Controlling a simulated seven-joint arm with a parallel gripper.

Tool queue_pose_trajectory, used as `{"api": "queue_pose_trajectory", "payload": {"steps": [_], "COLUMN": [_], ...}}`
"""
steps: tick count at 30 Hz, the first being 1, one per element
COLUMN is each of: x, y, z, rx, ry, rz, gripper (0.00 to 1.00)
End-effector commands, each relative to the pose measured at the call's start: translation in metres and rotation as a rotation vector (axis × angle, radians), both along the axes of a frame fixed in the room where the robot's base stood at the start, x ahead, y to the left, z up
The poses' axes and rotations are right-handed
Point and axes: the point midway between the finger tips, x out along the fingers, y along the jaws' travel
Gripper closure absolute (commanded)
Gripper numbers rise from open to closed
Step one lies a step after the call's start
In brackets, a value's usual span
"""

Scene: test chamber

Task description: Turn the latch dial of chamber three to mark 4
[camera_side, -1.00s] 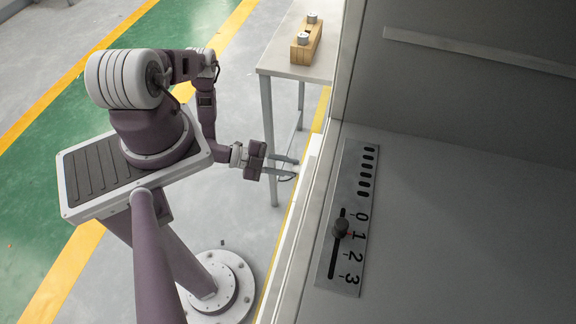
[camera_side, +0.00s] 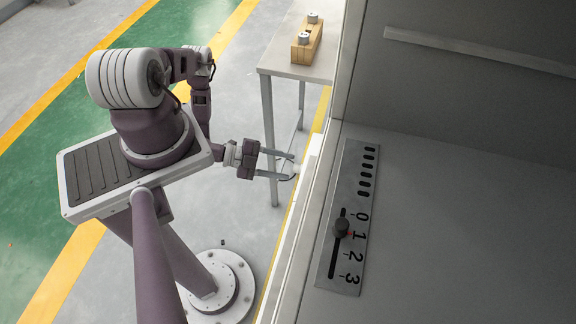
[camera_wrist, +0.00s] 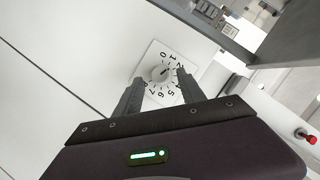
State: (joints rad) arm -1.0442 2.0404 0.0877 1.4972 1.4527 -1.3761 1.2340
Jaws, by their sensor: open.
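The latch dial (camera_wrist: 158,74) shows in the wrist view as a round pale knob on a square white plate with numbers around it. A dark mark on the knob points to the upper right, roughly toward 2; the exact reading is unclear. My gripper (camera_wrist: 159,84) is open and empty, with one finger on each side of the knob in the picture. The fingers hide some numbers on the right, and I cannot tell whether they touch. In the side view my gripper (camera_side: 288,167) is close to the chamber's outer wall, and the dial face cannot be read there.
A side table (camera_side: 282,66) carries a wooden block (camera_side: 306,45) with small weights. A red button (camera_wrist: 306,135) shows at right in the wrist view.

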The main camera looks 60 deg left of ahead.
Motion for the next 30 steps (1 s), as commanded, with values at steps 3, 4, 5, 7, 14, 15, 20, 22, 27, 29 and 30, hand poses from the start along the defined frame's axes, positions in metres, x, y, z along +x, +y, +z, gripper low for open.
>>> {"api": "queue_pose_trajectory", "payload": {"steps": [3, 4, 5, 7, 14, 15, 20, 22, 27, 29, 30], "x": [-0.021, -0.026, -0.030, -0.037, -0.042, -0.042, -0.039, -0.034, -0.024, -0.022, -0.021], "y": [0.014, 0.016, 0.018, 0.022, 0.025, 0.025, 0.027, 0.030, 0.035, 0.036, 0.035], "z": [0.008, 0.010, 0.011, 0.013, 0.016, 0.016, 0.017, 0.019, 0.023, 0.024, 0.023], "rx": [0.001, 0.000, 0.000, 0.000, 0.000, 0.000, -0.080, -0.211, -0.483, -0.531, -0.551], "ry": [0.001, 0.001, 0.002, 0.001, -0.001, -0.001, 0.060, 0.170, 0.451, 0.509, 0.531], "rz": [0.003, 0.002, 0.001, 0.001, 0.001, 0.001, -0.006, -0.007, 0.020, 0.033, 0.038], "gripper": [0.53, 0.53, 0.53, 0.53, 0.53, 0.53, 0.53, 0.53, 0.53, 0.53, 0.53]}}
